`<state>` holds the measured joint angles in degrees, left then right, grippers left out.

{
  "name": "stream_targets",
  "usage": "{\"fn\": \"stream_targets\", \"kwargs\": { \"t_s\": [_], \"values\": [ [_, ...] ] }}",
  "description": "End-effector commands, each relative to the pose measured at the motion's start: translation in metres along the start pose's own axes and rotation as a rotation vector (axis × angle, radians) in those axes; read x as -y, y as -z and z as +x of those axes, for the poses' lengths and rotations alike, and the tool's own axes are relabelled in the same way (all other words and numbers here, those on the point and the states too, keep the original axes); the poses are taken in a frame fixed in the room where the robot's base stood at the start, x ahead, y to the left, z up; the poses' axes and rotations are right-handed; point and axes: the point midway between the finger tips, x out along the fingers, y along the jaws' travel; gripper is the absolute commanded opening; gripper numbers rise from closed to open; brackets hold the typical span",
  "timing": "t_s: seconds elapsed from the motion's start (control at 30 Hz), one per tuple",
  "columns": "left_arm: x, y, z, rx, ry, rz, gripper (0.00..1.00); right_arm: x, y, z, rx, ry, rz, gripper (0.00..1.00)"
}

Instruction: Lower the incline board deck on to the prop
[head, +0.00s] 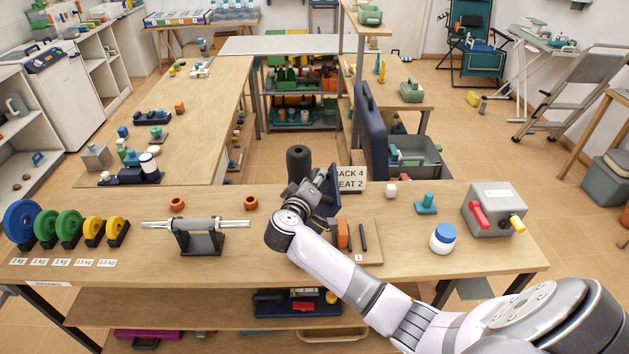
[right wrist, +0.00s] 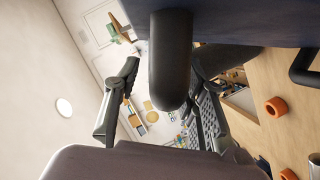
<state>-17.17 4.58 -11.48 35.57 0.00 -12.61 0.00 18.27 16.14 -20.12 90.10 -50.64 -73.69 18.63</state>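A dark navy panel (head: 331,190), which looks like the incline board deck, stands steeply tilted above a small wooden base (head: 372,256) on the bench. An orange block (head: 343,233) and a thin dark bar (head: 363,236) are on the base; I cannot tell which is the prop. A dark rounded cylinder (head: 299,161) rises beside the panel. My right gripper (head: 308,184) is at the panel's left side. In the right wrist view the cylinder (right wrist: 171,62) lies between the open fingers (right wrist: 165,80), with a gap at the left finger. My left gripper is out of view.
On the workbench (head: 130,252) are weight plates (head: 67,224), a bar on a stand (head: 198,234), orange rings (head: 177,203), a blue-lidded jar (head: 443,238) and a grey box with handles (head: 494,208). A card (head: 350,179) and tall navy pad (head: 372,130) are behind.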

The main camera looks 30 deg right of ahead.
Motion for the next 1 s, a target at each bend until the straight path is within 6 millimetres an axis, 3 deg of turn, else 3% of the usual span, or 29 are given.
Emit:
{"fn": "stream_targets", "kwargs": {
  "t_s": [0.6, 1.0],
  "values": [
    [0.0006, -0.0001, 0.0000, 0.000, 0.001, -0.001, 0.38, 0.0004, -0.0001, -0.0007, 0.000, 0.001, -0.001, 0.00],
    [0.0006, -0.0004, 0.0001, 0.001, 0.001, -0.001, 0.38, 0.0006, -0.0001, -0.0008, 0.000, 0.001, -0.001, 0.00]
  ]
}}
